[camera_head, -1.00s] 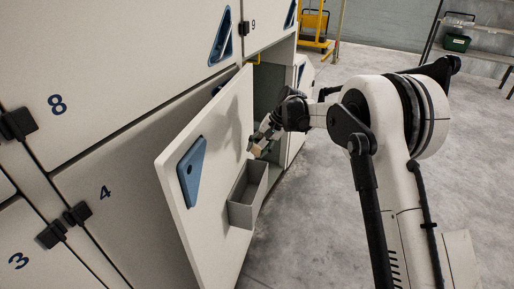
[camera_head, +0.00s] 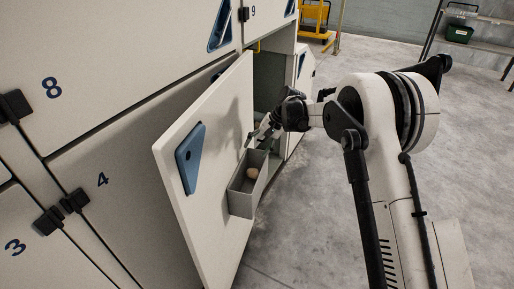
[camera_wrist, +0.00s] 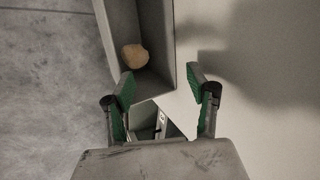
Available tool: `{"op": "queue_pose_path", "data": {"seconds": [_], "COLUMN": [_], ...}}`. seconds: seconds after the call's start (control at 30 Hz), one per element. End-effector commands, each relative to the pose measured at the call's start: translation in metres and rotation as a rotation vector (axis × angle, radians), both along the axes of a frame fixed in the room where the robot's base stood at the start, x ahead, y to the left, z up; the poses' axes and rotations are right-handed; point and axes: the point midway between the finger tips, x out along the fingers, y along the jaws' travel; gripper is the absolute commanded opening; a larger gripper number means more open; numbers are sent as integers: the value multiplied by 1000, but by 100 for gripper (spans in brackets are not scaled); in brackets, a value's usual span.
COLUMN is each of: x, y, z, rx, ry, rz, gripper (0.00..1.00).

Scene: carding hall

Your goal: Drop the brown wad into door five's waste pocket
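The brown wad (camera_head: 252,173) lies inside the grey waste pocket (camera_head: 240,206) fixed to the inner face of the open door (camera_head: 215,140). In the wrist view the wad (camera_wrist: 135,56) rests in the pocket (camera_wrist: 167,40), near the end closest to my gripper. My gripper (camera_wrist: 165,82) is open and empty, its green-padded fingers spread apart beside the near end of the pocket. In the head view my gripper (camera_head: 257,137) is just beyond the pocket's far end and partly hidden. No number shows on the open door's visible face.
Closed doors eight (camera_head: 52,86) and four (camera_head: 103,179) stand at the left with black hinges. The open door has a blue triangular part (camera_head: 189,158). Bare concrete floor (camera_head: 300,215) lies to the right. A yellow cart (camera_head: 315,20) and a shelf (camera_head: 485,45) stand at the back.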

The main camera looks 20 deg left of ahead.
Motion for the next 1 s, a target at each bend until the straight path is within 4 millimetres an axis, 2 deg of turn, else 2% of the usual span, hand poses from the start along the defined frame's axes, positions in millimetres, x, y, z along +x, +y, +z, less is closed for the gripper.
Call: {"op": "queue_pose_path", "data": {"seconds": [0.23, 0.37, 0.8, 1.0], "x": [0, 1, 12, 16], "y": [0, -4, -41, -53], "z": [1, 7, 77, 99], "rx": [0, 0, 0, 0], "ry": [0, 0, 0, 0], "rz": [0, -1, -1, -1], "gripper": [54, 54, 54, 54]}}
